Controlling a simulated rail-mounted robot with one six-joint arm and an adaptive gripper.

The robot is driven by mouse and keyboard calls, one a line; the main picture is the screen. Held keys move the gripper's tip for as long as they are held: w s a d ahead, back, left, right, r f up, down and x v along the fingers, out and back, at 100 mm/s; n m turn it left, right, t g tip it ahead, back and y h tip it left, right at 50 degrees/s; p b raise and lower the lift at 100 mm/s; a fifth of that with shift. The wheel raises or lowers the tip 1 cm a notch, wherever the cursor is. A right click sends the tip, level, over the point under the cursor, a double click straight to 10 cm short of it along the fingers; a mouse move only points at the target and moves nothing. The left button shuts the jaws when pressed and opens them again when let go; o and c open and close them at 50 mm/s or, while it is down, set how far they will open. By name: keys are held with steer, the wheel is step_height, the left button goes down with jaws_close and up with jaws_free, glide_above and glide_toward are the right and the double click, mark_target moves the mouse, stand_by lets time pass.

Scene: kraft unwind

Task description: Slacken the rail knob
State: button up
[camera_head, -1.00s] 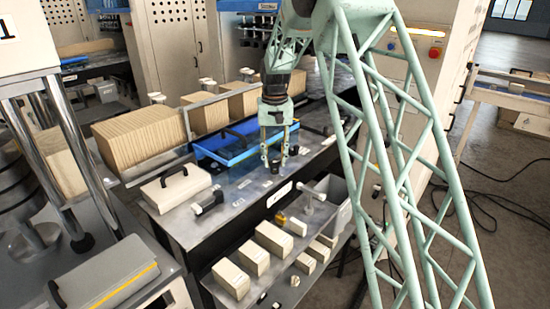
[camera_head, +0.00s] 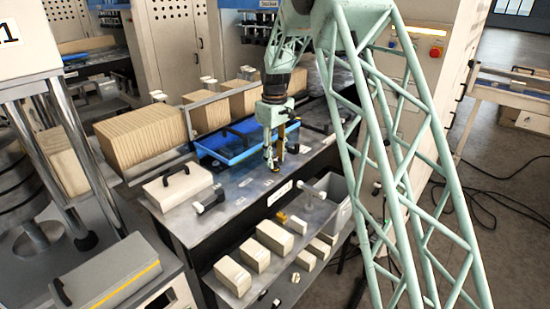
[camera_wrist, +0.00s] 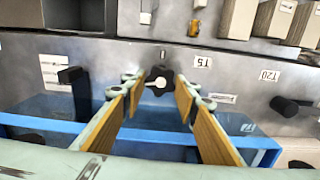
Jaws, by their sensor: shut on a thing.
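The rail knob (camera_wrist: 158,82) is black with a lobed rim and a pale centre. In the wrist view it sits on the grey bench top beside the T5 label, between the fingertips. My gripper (camera_wrist: 160,92) has tan-padded fingers, one on each side of the knob, and is shut on it. In the head view my gripper (camera_head: 274,168) points down at the bench top (camera_head: 243,190). The knob is mostly hidden there by the fingers.
A blue tray (camera_head: 228,146) lies just behind my gripper. A white-and-black handle (camera_head: 208,200) and a cream box with a black handle (camera_head: 178,186) are to the left. Cream blocks (camera_head: 273,238) stand on the lower shelf. A black knob (camera_wrist: 290,105) sits near T20.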

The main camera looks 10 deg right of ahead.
steer(key=shift+s+f+n, duration=0.1)
steer(key=shift+f+n, duration=0.1)
steer(key=shift+n, duration=0.7)
steer(key=shift+a, duration=0.1)
steer(key=o, duration=0.6)
steer(key=shift+r, duration=0.15)
step_height(320, 180, up, 12)
stand_by(0.4)
stand_by(0.3)
